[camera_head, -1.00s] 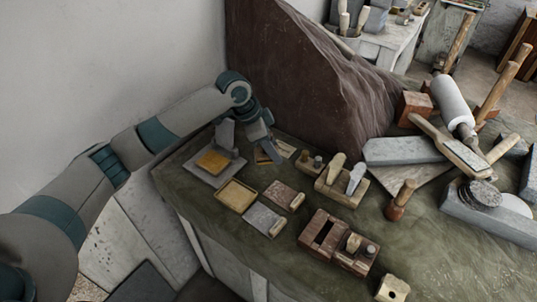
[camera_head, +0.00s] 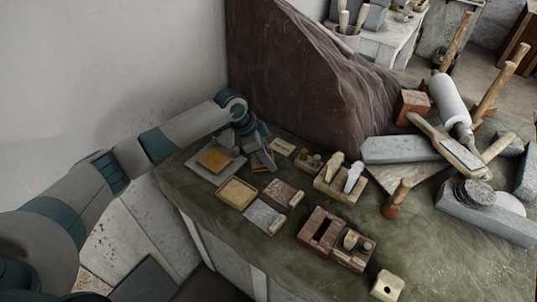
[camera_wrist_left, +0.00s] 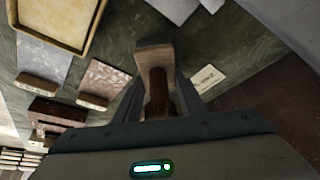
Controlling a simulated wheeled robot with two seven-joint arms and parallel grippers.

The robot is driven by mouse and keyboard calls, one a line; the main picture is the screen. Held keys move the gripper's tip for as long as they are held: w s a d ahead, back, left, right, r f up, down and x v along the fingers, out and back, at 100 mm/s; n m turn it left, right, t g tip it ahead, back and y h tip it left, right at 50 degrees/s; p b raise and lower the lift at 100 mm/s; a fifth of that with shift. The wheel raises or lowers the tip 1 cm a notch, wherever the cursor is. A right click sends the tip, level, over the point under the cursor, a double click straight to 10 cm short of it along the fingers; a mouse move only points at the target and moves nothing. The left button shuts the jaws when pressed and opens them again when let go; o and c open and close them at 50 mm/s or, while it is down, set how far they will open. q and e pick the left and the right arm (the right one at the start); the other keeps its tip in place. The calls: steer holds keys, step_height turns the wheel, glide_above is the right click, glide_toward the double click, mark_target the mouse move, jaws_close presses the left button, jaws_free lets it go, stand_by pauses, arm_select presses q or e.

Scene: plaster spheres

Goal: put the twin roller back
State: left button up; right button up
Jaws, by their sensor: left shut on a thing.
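My left gripper (camera_head: 264,163) is low over the far left part of the bench, just right of the grey plate with the orange square (camera_head: 215,160). In the left wrist view it is shut on a tool with a dark brown handle (camera_wrist_left: 158,95) and a paler wooden end (camera_wrist_left: 153,55), which appears to be the twin roller. The jaws and wrist hide much of it, and I cannot tell whether it touches the bench. A red-brown wooden box (camera_head: 318,229) with an open slot stands nearer the front. My right gripper is not in view.
A shallow yellowish tray (camera_head: 251,200) and blocks with wooden handles lie in front of the gripper. A small pale card (camera_head: 282,147) is beside it. A wooden rack (camera_head: 338,193) stands to the right. The dark rock-like mass (camera_head: 300,80) rises behind.

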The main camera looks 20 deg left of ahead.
mark_target(253, 161)
arm_select(q)
steer(key=shift+f, duration=0.15)
steer(key=o, duration=1)
steer(key=shift+c, duration=0.2)
steer(key=b+v, duration=0.3)
steer(key=v, duration=0.9)
